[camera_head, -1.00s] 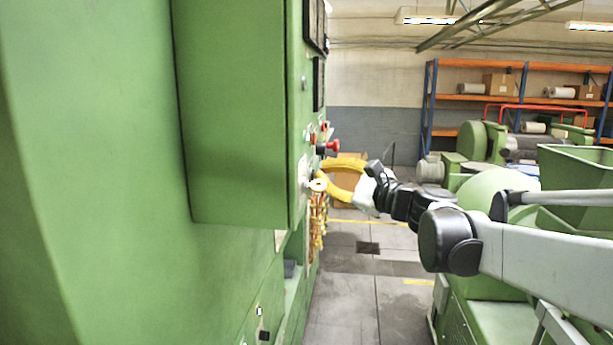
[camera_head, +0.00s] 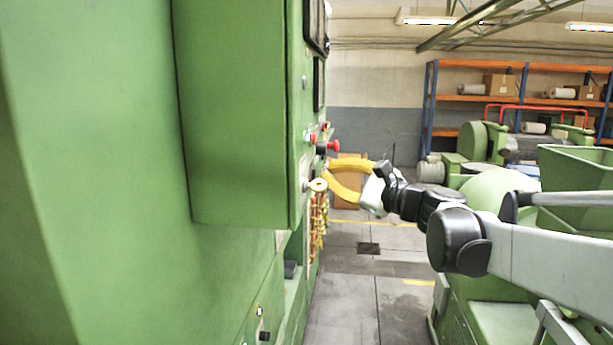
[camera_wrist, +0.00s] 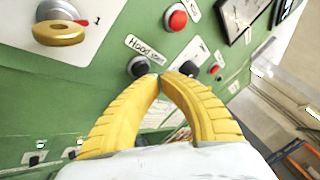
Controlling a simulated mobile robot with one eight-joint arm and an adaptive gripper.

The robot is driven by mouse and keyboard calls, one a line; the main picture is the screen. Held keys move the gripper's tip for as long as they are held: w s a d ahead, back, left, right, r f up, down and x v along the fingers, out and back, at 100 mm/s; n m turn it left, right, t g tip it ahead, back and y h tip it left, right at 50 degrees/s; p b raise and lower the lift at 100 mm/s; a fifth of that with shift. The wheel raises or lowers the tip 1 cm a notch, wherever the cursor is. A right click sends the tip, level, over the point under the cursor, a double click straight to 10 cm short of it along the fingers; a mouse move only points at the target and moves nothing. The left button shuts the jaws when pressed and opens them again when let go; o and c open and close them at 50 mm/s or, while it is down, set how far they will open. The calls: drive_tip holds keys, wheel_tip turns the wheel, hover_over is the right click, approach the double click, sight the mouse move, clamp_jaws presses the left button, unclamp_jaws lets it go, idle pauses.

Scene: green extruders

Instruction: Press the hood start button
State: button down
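The hood start button is a black round button (camera_wrist: 138,67) under a white label reading "Hood start" on the green panel, in the wrist view. My gripper (camera_wrist: 162,77) has two curved yellow fingers with their tips together and nothing between them. The tips appear just right of and below that button; I cannot tell whether they touch the panel. A second black button (camera_wrist: 190,68) sits just right of the tips, its label partly readable. In the head view my gripper (camera_head: 329,168) is at the edge of the control panel (camera_head: 304,125), seen almost edge-on.
A red button (camera_wrist: 177,18) is above, and a yellow rotary switch (camera_wrist: 59,33) is at the upper left. A red mushroom button (camera_head: 334,146) sticks out above my gripper. Keys or tags (camera_head: 318,220) hang below it. A clear floor aisle (camera_head: 365,290) lies right of the cabinet.

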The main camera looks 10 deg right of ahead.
drive_tip(key=shift+s+d, duration=0.25)
drive_tip(key=shift+d, duration=0.55)
drive_tip(key=shift+s+d, duration=0.25)
drive_tip(key=shift+d, duration=0.55)
drive_tip(key=shift+s+d, duration=0.25)
drive_tip(key=shift+d, duration=0.55)
